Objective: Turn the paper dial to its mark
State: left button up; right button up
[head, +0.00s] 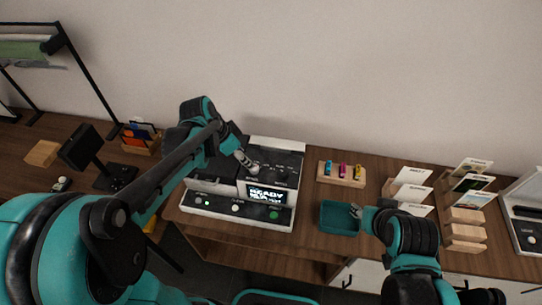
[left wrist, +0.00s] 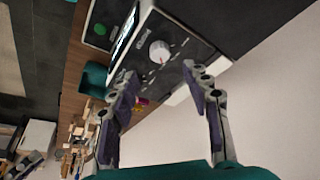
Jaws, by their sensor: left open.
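The printer-like machine (head: 240,215) stands on the wooden table, with a dark top panel. In the left wrist view a round white dial (left wrist: 159,51) sits on that panel, with small printed marks around it and a small red mark close by. Its label is too small to read. My left gripper (head: 247,162) is over the panel in the head view, where I cannot tell the dial apart from the fingers. In the left wrist view my left gripper (left wrist: 164,78) is open and empty, its fingertips apart on either side below the dial. My right gripper (head: 355,211) is by the teal tray; its fingers are too small to read.
The machine's front has a lit screen (head: 266,195) reading READY and several buttons. The teal tray (head: 332,216) and a wooden block (head: 325,179) with coloured pieces stand to its right. Card holders (head: 464,232) are farther right; a dark stand (head: 82,148) is left.

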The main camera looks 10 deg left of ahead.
aim_at(254, 169)
pick_arm(q)
jog(key=b+x, duration=0.2)
jog(key=x, duration=0.6)
jog(key=shift+a+b, duration=0.1)
jog(key=shift+b, duration=0.2)
grip_shut()
